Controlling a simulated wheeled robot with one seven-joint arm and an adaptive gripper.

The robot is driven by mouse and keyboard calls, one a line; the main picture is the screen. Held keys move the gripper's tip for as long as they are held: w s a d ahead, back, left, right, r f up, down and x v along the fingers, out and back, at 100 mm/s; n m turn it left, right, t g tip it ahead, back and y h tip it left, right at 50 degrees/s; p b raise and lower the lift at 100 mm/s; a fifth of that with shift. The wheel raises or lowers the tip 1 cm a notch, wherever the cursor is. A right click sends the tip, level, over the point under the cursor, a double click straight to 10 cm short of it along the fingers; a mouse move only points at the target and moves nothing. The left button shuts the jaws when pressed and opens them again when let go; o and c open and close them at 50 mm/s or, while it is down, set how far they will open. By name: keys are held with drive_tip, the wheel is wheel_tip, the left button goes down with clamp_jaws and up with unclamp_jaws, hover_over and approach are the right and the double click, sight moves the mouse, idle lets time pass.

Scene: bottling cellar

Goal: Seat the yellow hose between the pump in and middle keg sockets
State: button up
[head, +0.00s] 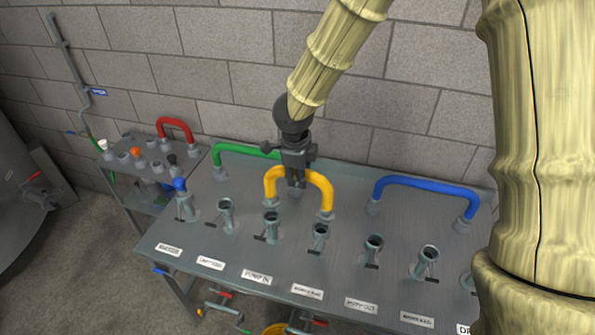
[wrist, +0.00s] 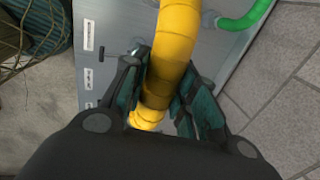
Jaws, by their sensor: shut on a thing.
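The yellow hose (head: 325,187) is a short arch with grey end collars. My gripper (head: 296,183) is shut on the top of its arch, and in the wrist view my fingers (wrist: 160,100) close around the yellow hose (wrist: 172,50). Both hose ends point down, just behind the front row of sockets in the head view. The pump in socket (head: 271,222) stands behind its label (head: 257,277). The socket to its right (head: 320,236) has a label too small to read surely. Both of these sockets look open and empty. I cannot tell how high the hose ends are.
A green hose (head: 235,147) lies at the back left of the steel table (head: 210,237), partly behind my gripper. A blue hose (head: 425,184) stands at the back right. Several other sockets line the front. A red hose (head: 175,123) sits on the side stand. A block wall is behind.

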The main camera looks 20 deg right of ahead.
drive_tip(key=a+b+x, duration=0.1)
drive_tip(key=b+x, duration=0.4)
drive_tip(key=x, duration=0.3)
drive_tip(key=shift+w, duration=0.4)
drive_tip(key=shift+s+d, duration=0.1)
idle(0.4)
drive_tip(key=shift+f, duration=0.5)
idle(0.7)
drive_tip(key=o, duration=1.1)
